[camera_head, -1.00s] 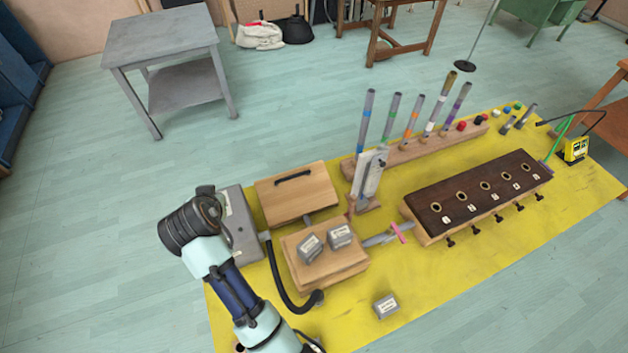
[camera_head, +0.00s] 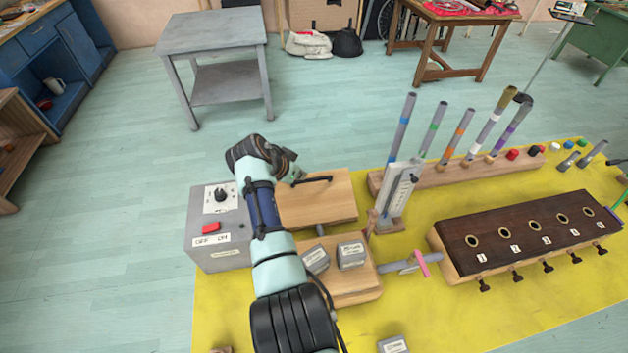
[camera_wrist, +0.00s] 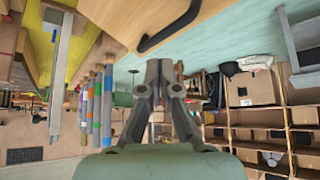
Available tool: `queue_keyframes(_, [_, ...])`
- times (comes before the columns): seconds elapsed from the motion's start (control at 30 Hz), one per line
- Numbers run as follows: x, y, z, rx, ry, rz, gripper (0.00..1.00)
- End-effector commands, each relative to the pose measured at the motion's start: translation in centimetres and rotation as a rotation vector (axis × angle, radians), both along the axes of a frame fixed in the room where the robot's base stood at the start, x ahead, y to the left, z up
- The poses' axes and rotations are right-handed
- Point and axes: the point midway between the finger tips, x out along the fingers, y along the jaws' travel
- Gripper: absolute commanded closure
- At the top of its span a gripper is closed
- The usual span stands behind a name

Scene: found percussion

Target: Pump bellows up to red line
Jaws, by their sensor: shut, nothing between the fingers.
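A wooden bellows board (camera_head: 335,205) with a black bar handle (camera_head: 318,181) lies behind a second wooden box (camera_head: 355,290) that carries two grey weights (camera_head: 351,254). I cannot tell how far either is raised. A white upright gauge (camera_head: 402,192) stands to their right; no red line can be made out on it. My gripper (camera_head: 292,170) is by the left end of the handle in the head view, partly hidden by my wrist. In the wrist view my gripper (camera_wrist: 159,66) is shut and empty, with the handle (camera_wrist: 170,28) beyond its tips, apart from them.
A grey control box (camera_head: 215,238) with a dial and red switch stands left. Coloured pipes (camera_head: 452,140) in a wooden rail stand behind right. A dark valve chest (camera_head: 530,232) is at right. Another grey weight (camera_head: 393,345) sits on the yellow mat (camera_head: 235,315).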

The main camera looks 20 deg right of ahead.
Motion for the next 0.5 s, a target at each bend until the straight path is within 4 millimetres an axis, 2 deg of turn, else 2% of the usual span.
queue_keyframes(0.5, [1.1,-1.9,-3.7,0.001,-0.001,0.001,1.00])
